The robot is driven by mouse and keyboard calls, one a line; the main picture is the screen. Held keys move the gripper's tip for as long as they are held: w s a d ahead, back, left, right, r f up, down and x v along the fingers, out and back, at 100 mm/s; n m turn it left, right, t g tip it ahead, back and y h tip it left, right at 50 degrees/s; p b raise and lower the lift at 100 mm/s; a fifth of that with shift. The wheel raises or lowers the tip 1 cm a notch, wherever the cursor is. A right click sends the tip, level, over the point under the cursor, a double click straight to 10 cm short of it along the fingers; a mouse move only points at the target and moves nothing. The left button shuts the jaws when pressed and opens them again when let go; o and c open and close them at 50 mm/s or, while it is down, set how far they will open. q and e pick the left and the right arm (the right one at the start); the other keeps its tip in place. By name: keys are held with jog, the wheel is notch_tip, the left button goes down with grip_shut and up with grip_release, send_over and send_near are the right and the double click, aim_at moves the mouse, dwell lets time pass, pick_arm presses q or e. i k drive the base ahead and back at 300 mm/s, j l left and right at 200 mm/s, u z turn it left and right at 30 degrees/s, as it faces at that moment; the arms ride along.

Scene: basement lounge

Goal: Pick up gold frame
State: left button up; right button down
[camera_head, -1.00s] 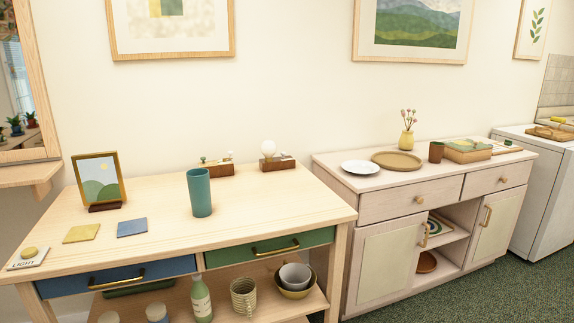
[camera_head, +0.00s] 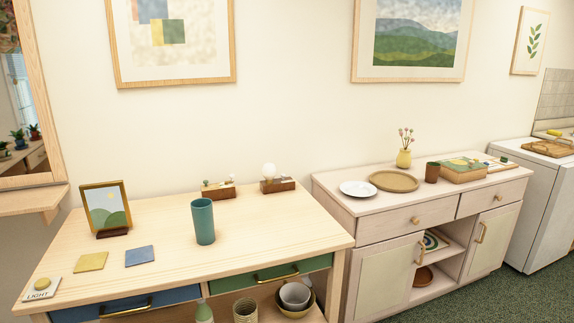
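The gold frame (camera_head: 106,207) stands upright on a dark wooden base at the back left of the wooden table (camera_head: 270,232). Neither of my grippers shows in the head view, and nothing touches the frame.
A wooden shelf (camera_head: 40,199) juts out at left. A sideboard (camera_head: 385,220) stands at right.

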aim_at(106, 206)
jog(key=i+j+u, duration=0.1)
jog(key=i+j, duration=0.4)
jog(key=i+j+u, duration=0.1)
jog(key=i+j, duration=0.3)
jog(key=i, duration=0.3)
